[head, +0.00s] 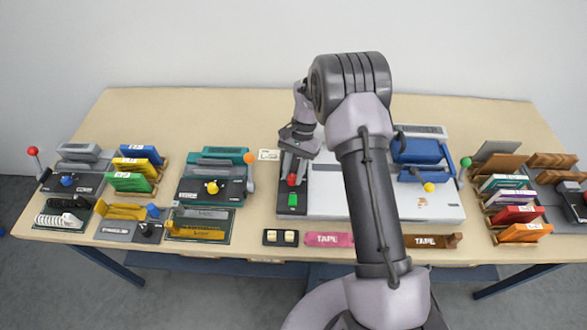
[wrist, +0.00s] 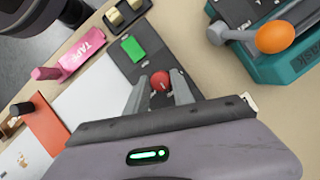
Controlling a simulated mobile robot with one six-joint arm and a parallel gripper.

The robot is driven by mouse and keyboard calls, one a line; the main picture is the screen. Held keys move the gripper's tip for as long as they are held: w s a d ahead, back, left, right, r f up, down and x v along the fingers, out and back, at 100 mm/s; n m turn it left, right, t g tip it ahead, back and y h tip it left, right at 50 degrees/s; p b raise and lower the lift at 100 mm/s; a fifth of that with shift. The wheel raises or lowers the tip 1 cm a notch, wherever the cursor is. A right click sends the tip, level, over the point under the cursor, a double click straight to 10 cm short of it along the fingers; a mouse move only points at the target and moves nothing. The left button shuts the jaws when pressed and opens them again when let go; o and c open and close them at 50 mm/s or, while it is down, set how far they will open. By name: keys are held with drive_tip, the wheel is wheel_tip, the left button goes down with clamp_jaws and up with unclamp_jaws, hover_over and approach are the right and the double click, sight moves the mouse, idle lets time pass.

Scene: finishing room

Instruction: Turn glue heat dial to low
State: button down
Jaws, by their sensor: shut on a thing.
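A red round knob (head: 292,180) sits on the dark control strip (head: 290,212) at the left side of a white machine (head: 328,185). In the wrist view the red knob (wrist: 160,82) is between the two fingers of my gripper (wrist: 160,88). My gripper (head: 293,172) reaches down to the strip from above and is shut on the knob. A green square button (head: 293,200) lies just in front of the knob; it also shows in the wrist view (wrist: 133,48). Small pale marks around the knob are too small to read. I cannot tell the knob's setting.
A teal machine (head: 212,175) with an orange ball lever (head: 249,158) stands to the left. A pink tape piece (head: 329,240) and a brown one (head: 428,241) lie along the front edge. A blue part (head: 420,152) tops the machine's right side. The table's back strip is clear.

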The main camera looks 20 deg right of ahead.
drive_tip(key=n+h+p, duration=0.1)
drive_tip(key=n, duration=0.2)
drive_tip(key=shift+a+n+g, duration=0.1)
drive_tip(key=shift+n+g, duration=0.3)
drive_tip(key=n+h+p, duration=0.1)
drive_tip(key=n, duration=0.2)
drive_tip(key=shift+a+n+h+p, duration=0.1)
drive_tip(key=shift+n+h+p, duration=0.2)
drive_tip(key=shift+h, duration=0.1)
drive_tip(key=n+h, duration=0.1)
drive_tip(key=n, duration=0.2)
drive_tip(key=n+h+p, duration=0.1)
drive_tip(key=n, duration=0.2)
drive_tip(key=shift+a, duration=0.15)
drive_tip(key=shift+n+h, duration=0.3)
drive_tip(key=shift+n, duration=0.1)
drive_tip(key=c, duration=1.1)
unclamp_jaws()
